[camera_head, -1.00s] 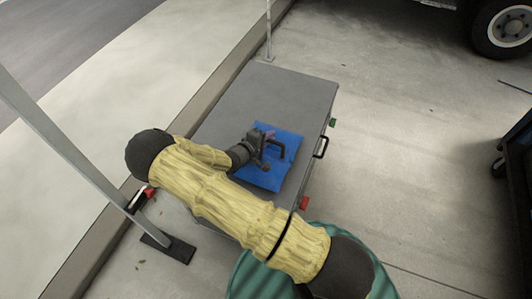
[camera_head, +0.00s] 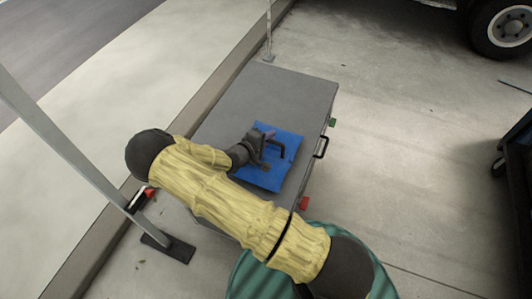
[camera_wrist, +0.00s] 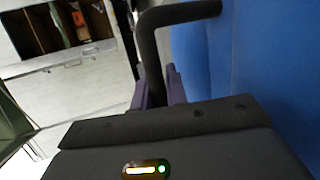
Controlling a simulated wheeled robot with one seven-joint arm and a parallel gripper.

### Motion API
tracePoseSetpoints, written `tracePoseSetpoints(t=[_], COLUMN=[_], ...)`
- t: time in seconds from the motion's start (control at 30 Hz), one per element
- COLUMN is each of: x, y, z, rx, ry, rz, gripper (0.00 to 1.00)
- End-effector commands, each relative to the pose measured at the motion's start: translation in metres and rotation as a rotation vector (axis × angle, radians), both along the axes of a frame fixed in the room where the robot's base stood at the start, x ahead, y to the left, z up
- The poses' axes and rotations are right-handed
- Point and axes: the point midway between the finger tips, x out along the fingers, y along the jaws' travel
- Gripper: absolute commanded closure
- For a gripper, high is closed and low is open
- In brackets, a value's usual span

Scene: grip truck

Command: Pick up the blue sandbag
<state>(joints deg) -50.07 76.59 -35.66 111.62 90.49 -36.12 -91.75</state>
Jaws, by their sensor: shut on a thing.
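The blue sandbag (camera_head: 262,178) lies on top of a grey case (camera_head: 250,98), near its front end. It has a black handle (camera_head: 279,150) standing up from it. My gripper (camera_head: 262,162) is over the bag at the handle's side. In the wrist view, my gripper's purple fingers (camera_wrist: 158,92) are shut on the black handle (camera_wrist: 150,50), and the blue bag (camera_wrist: 235,70) fills the right side. The head view does not show clearly whether the bag touches the case all over.
A metal post (camera_head: 85,165) on a dark foot stands at the left beside the kerb. A truck wheel (camera_head: 503,30) is at the top right, and a dark blue wheeled thing (camera_head: 520,165) is at the right edge. The concrete floor right of the case is mostly clear.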

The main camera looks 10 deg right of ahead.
Motion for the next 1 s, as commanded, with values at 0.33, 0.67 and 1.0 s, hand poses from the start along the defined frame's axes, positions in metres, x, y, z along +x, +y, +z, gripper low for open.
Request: tracePoseSetpoints(t=[0.33,0.67,1.0], x=[0.002,0.002,0.002], y=[-0.001,-0.001,-0.001], z=[0.004,0.017,0.063], rx=[-0.005,-0.005,-0.003], ry=[-0.01,-0.009,-0.011], rz=[-0.002,-0.002,-0.003], gripper=[1.0,1.0,1.0])
